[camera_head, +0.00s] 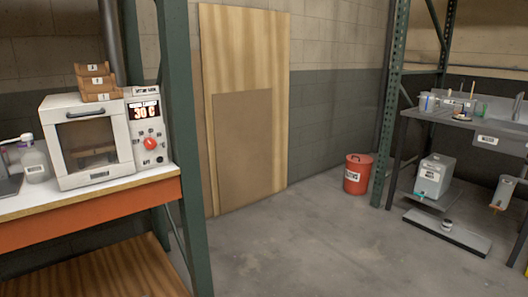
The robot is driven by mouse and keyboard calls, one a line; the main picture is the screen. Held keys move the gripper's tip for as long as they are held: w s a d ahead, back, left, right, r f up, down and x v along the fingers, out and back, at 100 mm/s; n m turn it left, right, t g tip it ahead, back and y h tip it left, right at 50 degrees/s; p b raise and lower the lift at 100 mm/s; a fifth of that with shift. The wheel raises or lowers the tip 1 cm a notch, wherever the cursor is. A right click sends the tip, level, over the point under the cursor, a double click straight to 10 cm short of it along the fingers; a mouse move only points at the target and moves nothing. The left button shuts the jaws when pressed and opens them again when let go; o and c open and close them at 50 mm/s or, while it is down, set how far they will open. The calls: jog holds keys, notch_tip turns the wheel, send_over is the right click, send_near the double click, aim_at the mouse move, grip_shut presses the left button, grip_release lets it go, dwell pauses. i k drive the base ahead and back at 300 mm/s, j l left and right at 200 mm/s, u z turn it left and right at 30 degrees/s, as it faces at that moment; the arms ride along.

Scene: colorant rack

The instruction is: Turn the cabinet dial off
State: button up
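A white cabinet (93,144) with a dark window and a top handle stands on the bench at the left. Its control panel is on the right side, with a lit display (145,111) that reads 30 C. Below the display is a red dial (150,144) with small markings around it. A small black knob (160,160) sits under the dial. The dial's exact setting is too small to tell. My gripper is not in view.
Wooden trays (94,82) are stacked on the cabinet. A pump bottle (34,163) stands left of it. A green rack post (184,140) rises just right of the bench. A red bin (357,174) and a sink bench (470,122) are at the right. The middle floor is clear.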

aim_at(150, 143)
jog(key=u, duration=1.3)
jog(key=z, duration=1.4)
jog(key=u, duration=1.4)
